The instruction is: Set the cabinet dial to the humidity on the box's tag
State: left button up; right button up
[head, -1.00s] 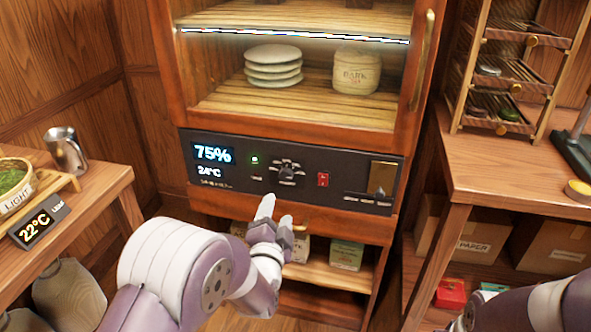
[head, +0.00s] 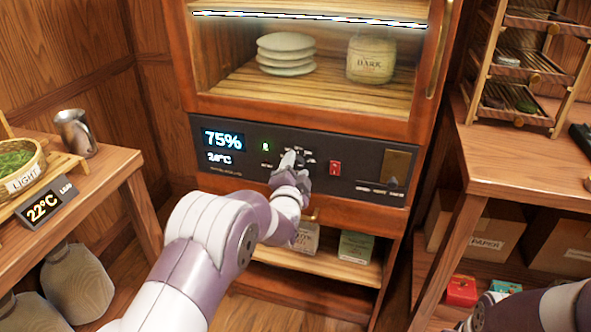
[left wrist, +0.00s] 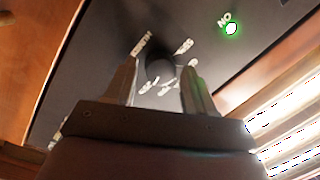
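The cabinet dial (head: 300,160) is a dark knob on the black control panel, ringed by small labels too blurred to read. It also shows in the left wrist view (left wrist: 159,66). The panel's display (head: 222,147) reads 75% and 24°C. My left gripper (head: 292,163) is at the dial and partly covers it. In the left wrist view its two fingers (left wrist: 158,88) are apart, with the dial between and just beyond their tips; I cannot tell whether they touch it. My right arm shows at the lower right, its gripper (head: 470,322) barely visible. I see no readable humidity tag on a box.
A green light (head: 265,146) and a red switch (head: 335,168) flank the dial. Behind the glass are stacked pale tea cakes (head: 286,53) and a jar (head: 371,59). Below are a drawer and an open shelf (head: 330,262). Wooden tables stand left (head: 110,178) and right (head: 530,165).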

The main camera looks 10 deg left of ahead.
pick_arm(q)
jog(key=c, duration=0.7)
jog(key=shift+c, duration=0.2)
